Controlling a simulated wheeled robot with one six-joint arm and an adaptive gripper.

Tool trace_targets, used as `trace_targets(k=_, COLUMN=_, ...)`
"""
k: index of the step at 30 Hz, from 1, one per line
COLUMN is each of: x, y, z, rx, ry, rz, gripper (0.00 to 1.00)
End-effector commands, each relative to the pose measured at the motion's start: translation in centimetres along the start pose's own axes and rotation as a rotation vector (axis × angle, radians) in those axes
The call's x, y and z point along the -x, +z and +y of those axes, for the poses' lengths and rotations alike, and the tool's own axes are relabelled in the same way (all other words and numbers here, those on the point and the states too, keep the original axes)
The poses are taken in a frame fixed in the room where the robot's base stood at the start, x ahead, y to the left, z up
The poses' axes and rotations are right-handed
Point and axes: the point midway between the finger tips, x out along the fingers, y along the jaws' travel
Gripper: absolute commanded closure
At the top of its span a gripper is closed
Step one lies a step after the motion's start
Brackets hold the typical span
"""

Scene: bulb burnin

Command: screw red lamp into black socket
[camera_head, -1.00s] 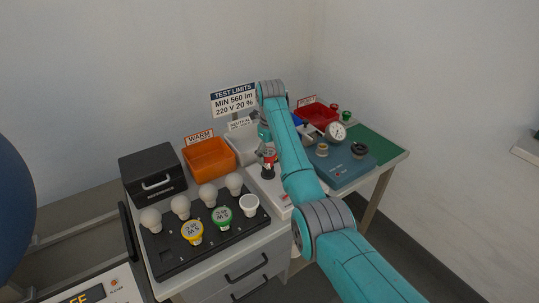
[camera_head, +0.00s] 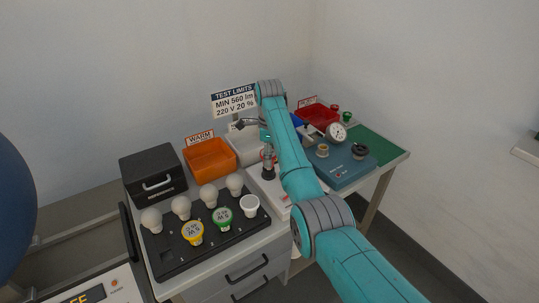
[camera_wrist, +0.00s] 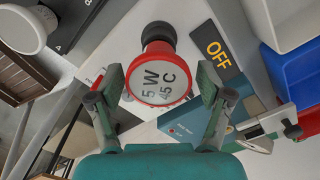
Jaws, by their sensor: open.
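The red-rimmed lamp (camera_wrist: 158,76), its white face marked "5W 45C", stands on the black socket (camera_wrist: 158,34) in the wrist view. How deep its base sits in the socket is hidden. In the head view the black socket (camera_head: 268,173) is on the white plate, and the lamp above it is small and partly hard to make out. My gripper (camera_wrist: 158,88) is open, with one finger on each side of the lamp's face in the wrist view and gaps visible. In the head view my gripper (camera_head: 254,127) is above the lamp, partly behind my arm.
A black "OFF" panel (camera_wrist: 218,49) lies beside the socket. A black tray (camera_head: 165,255) with several lamps is at front left. An orange bin (camera_head: 211,173), a blue tester (camera_head: 342,172) with a gauge, and a red bin (camera_head: 318,111) stand around.

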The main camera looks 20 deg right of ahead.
Motion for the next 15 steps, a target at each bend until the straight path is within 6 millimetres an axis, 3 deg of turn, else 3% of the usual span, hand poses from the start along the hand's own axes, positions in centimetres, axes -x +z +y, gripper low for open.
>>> trace_targets(k=15, x=0.04, y=0.27, z=-0.24, rx=0.583, ry=0.0, rz=0.0, gripper=0.22)
